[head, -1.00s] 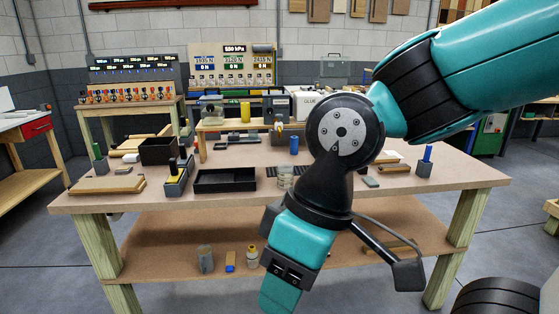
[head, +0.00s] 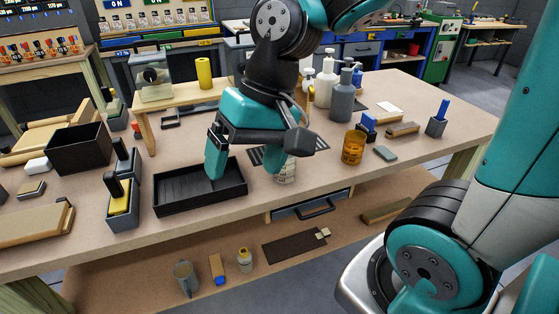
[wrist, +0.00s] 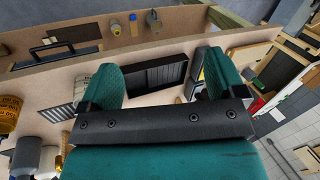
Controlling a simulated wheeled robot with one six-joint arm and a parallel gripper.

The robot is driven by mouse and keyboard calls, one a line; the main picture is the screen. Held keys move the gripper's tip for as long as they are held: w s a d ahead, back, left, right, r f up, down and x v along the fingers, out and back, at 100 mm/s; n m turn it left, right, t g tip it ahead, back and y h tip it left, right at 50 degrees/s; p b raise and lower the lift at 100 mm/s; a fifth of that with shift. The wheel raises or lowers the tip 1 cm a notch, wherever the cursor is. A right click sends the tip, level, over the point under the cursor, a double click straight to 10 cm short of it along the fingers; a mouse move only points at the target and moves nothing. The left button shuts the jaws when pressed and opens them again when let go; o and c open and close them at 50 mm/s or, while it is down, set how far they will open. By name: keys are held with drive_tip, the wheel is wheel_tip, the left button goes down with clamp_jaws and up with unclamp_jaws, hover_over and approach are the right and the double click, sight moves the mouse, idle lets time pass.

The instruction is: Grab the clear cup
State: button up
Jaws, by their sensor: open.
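A clear cup (head: 286,172) with faint markings stands on the workbench, just right of the black tray, in the head view. My wrist parts cover its upper part there. My gripper (head: 215,160) is open and empty, above the black tray (head: 167,206) and left of the cup. In the wrist view its two teal fingers (wrist: 159,72) are spread, with the tray (wrist: 184,62) showing between them. The gripper is apart from the cup.
An amber cup (head: 353,147) stands right of the clear cup, with grey (head: 342,100) and white bottles behind. A dark striped grid (head: 256,156) lies behind the clear cup. A black bin (head: 80,148) and a caddy (head: 123,195) stand left. The bench front right is mostly clear.

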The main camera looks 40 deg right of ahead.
drive_tip(key=w+d+f+m+t+p, duration=0.1)
drive_tip(key=w+d+m, duration=0.5)
drive_tip(key=d+m, duration=0.6)
drive_tip(key=w+d+f+m+t+p, duration=0.15)
drive_tip(key=w+d+m, duration=0.35)
drive_tip(key=d+m, duration=0.75)
drive_tip(key=shift+n+g+h, duration=0.3)
drive_tip(key=shift+n+g, duration=0.05)
drive_tip(key=x, duration=1.1)
drive_tip(key=shift+p, duration=0.3)
drive_tip(key=shift+w+p+x, duration=0.1)
drive_tip(key=shift+p+x, duration=0.25)
drive_tip(key=shift+x, duration=1.2)
drive_tip(key=shift+w+p+x, duration=0.15)
drive_tip(key=shift+p+x, duration=0.15)
drive_tip(key=shift+x, duration=1.2)
drive_tip(key=shift+a+r, duration=0.1)
drive_tip(key=shift+a, duration=0.05)
drive_tip(key=shift+c, duration=0.5)
drive_tip(key=c, duration=1)
